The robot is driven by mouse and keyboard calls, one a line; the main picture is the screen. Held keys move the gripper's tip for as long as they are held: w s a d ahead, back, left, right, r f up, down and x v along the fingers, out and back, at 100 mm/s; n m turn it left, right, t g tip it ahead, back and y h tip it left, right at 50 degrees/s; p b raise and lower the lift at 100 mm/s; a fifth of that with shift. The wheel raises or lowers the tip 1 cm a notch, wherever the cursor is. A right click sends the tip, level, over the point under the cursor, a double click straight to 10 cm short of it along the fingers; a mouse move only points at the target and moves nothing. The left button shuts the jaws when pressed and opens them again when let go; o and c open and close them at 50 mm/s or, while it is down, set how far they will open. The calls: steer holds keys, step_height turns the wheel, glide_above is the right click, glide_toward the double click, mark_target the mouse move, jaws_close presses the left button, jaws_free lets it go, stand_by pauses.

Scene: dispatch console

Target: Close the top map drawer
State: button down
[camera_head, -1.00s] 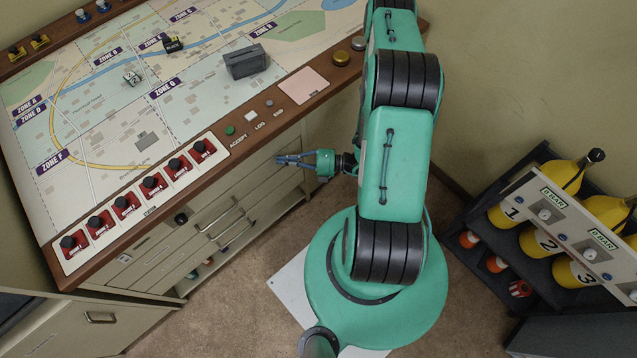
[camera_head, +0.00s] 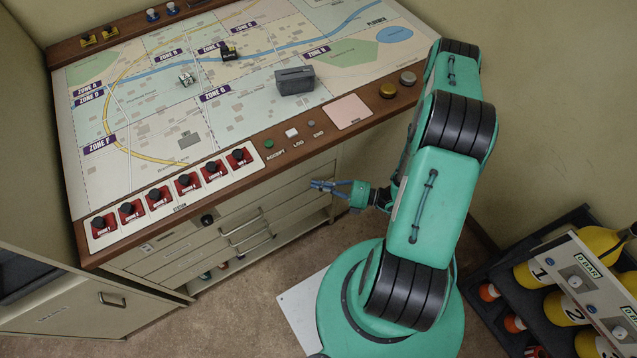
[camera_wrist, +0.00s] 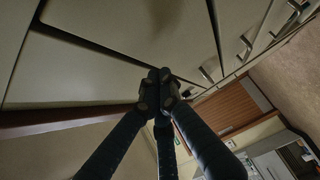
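The map drawers are a stack of wide, shallow beige fronts under the console's wooden edge. The top drawer front (camera_head: 230,203) lies just below that edge, and I cannot tell how far it stands out. Handles (camera_head: 240,223) show on the fronts below and left of my gripper. My gripper (camera_head: 316,185) is in front of the right part of the stack, fingers pointing left. In the wrist view its dark fingertips (camera_wrist: 160,88) meet with nothing visible between them, close against the beige fronts. I cannot tell whether they touch.
The console top (camera_head: 350,75) carries a map, a grey box (camera_head: 295,80) and red switches (camera_head: 185,183). A beige cabinet (camera_head: 70,310) stands at lower left. A rack of yellow cylinders (camera_head: 570,300) stands at lower right. Carpet (camera_head: 235,310) is clear before the drawers.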

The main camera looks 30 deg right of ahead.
steer(key=p+v, duration=0.1)
steer(key=v, duration=1)
steer(key=shift+s+a+p, duration=0.35)
steer(key=shift+s, duration=0.1)
steer(key=shift+r, duration=0.1)
steer(key=w+a+r+n+g+h, duration=0.1)
steer(key=w+a+r+n+g, duration=0.1)
steer(key=r+n+g, duration=0.5)
steer(key=w+a+r+n+g+h, duration=0.1)
steer(key=a+r+n+g, duration=0.15)
steer(key=r+n, duration=0.95)
steer(key=w+a+r+n+g+h, duration=0.25)
steer(key=r+n+g, duration=0.3)
steer(key=r, duration=0.65)
steer(key=s+a+r+n+t+h, duration=0.2)
steer(key=r+n, duration=0.4)
steer(key=r, duration=0.3)
steer(key=s+a+r+n+t+h, duration=0.3)
steer(key=s+a+r+n, duration=0.1)
steer(key=r+n, duration=0.3)
steer(key=s+a+r+n+t+h, duration=0.2)
steer(key=r+n, duration=0.5)
steer(key=r, duration=0.4)
steer(key=s+a+h, duration=0.1)
steer(key=s, duration=0.1)
steer(key=shift+s+t, duration=0.35)
steer(key=shift+t, duration=0.05)
